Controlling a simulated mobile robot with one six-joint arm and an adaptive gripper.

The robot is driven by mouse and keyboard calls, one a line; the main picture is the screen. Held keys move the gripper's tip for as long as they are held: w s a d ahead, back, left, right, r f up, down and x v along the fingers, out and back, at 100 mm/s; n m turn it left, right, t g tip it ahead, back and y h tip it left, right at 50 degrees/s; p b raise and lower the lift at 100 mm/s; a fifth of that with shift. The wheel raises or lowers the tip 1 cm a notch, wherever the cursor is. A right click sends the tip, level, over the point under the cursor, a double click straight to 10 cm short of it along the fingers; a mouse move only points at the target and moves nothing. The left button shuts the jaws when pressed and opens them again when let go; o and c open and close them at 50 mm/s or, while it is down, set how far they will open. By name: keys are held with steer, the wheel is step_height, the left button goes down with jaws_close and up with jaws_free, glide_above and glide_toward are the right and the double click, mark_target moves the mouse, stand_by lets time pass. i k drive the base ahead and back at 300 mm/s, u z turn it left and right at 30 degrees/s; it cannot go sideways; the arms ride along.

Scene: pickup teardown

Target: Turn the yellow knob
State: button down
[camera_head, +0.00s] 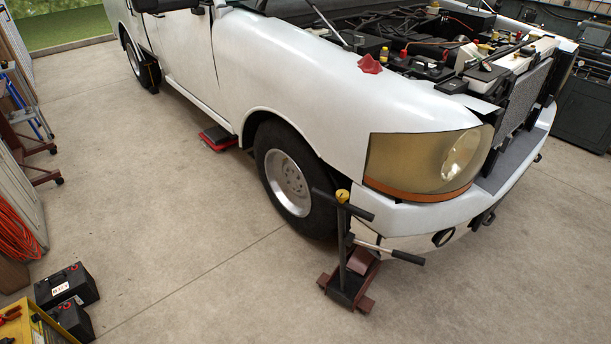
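A small yellow knob (342,196) sits on top of the upright post of a jack (349,280). The jack stands on the floor in front of the truck's front wheel, close to the bumper. A dark crossbar handle is just below the knob, and a second bar with a dark grip sticks out to the right. Small yellow caps (384,54) also show in the open engine bay. I cannot tell whether the task means one of these. My gripper is not in view.
A white pickup truck (300,75) with its engine bay exposed fills the upper middle and right. Black batteries (68,285) and a yellow tray (45,328) are at lower left. A red object (218,138) lies under the truck's side. The concrete floor (190,240) left of the jack is clear.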

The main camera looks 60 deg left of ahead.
mark_target(342, 195)
steer(key=u, duration=1.65)
